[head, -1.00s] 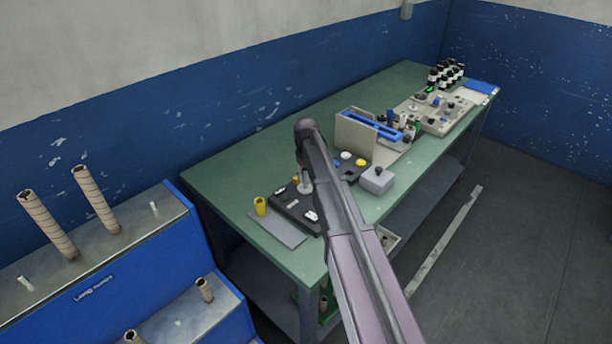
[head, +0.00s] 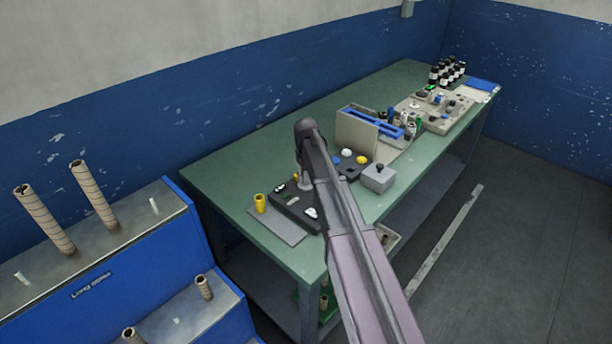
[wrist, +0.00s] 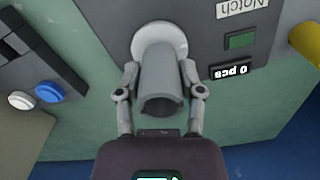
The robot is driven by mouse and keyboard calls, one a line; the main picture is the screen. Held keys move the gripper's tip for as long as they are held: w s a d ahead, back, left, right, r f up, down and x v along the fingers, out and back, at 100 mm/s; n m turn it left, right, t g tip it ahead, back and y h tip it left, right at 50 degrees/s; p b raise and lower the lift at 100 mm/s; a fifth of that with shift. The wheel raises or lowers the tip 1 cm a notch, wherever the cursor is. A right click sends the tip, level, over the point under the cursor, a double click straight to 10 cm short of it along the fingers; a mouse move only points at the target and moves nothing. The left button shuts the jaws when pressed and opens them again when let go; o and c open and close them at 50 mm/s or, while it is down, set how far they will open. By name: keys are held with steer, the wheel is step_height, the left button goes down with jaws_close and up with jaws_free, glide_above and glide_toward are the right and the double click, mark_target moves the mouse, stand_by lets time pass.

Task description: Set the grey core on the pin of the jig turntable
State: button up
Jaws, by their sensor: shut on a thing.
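My gripper (wrist: 160,72) is shut on the grey core (wrist: 162,88), a hollow cylinder with its open end toward the wrist camera. The core's far end is over the pale round turntable (wrist: 146,32) of the jig. The core overlaps the disc in the wrist view, and I cannot tell whether the two touch. The pin is hidden. In the head view the dark jig (head: 290,212) is on the green bench, partly behind my arm; the core is too small there to make out clearly.
A yellow cup (head: 260,203) stands beside the jig. A dark box with coloured buttons (head: 347,165) and a grey box (head: 378,178) are to the right. A blue rack with brown tubes (head: 95,195) stands left.

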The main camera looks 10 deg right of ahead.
steer(key=shift+f+b, duration=0.4)
steer(key=shift+f, duration=0.05)
stand_by(0.6)
steer(key=o, duration=0.9)
steer(key=shift+o, duration=0.8)
steer(key=shift+r, duration=0.15)
steer(key=shift+r+p, duration=3.9)
steer(key=shift+p, duration=0.15)
